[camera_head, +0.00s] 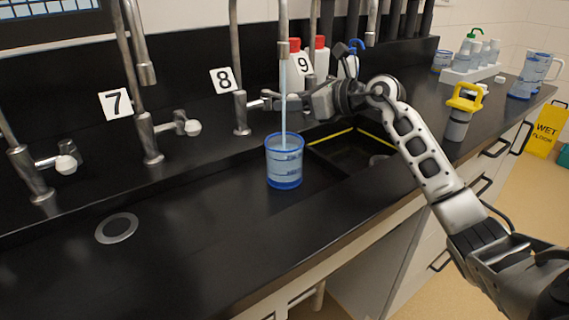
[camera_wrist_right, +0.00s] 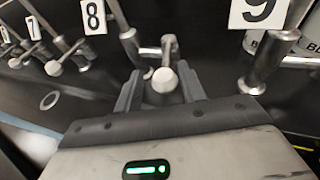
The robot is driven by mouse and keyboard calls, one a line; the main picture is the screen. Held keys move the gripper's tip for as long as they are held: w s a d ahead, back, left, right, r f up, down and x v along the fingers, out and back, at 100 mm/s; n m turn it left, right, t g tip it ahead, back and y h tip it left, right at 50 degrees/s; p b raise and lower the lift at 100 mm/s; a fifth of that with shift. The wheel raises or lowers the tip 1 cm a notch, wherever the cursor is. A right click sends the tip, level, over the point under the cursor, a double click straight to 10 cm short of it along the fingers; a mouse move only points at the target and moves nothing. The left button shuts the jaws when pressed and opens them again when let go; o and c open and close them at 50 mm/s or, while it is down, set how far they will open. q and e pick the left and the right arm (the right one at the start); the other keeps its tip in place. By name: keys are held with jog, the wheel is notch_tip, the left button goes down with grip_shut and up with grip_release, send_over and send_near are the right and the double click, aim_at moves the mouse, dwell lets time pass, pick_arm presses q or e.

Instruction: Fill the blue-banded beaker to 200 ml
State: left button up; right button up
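The blue-banded beaker (camera_head: 284,172) stands upright on the black counter at the left edge of the sink. A stream of water (camera_head: 283,105) falls into it from the spout (camera_head: 284,50) of tap 8. Water shows inside, but I cannot read its level against the marks. My right gripper (camera_head: 285,104) is at the lever of tap 8 (camera_head: 241,112). In the right wrist view, the lever's pale knob (camera_wrist_right: 163,81) sits between the spread fingers of my right gripper (camera_wrist_right: 160,92), with gaps visible at both sides. My left gripper is out of view.
Tap 7 (camera_head: 148,140) stands to the left, and number plate 9 (camera_head: 303,64) is behind my right arm. The sink basin (camera_head: 350,155) lies right of the beaker. A yellow-handled container (camera_head: 460,110) and a bottle rack (camera_head: 470,72) stand at right. The front-left counter is clear.

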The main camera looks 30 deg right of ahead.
jog(key=shift+a, duration=0.1)
jog(key=b+v, duration=0.2)
jog(key=v, duration=0.5)
jog(key=shift+a+b, duration=0.3)
jog(key=shift+a, duration=0.15)
dwell(0.4)
jog(key=shift+s, duration=0.15)
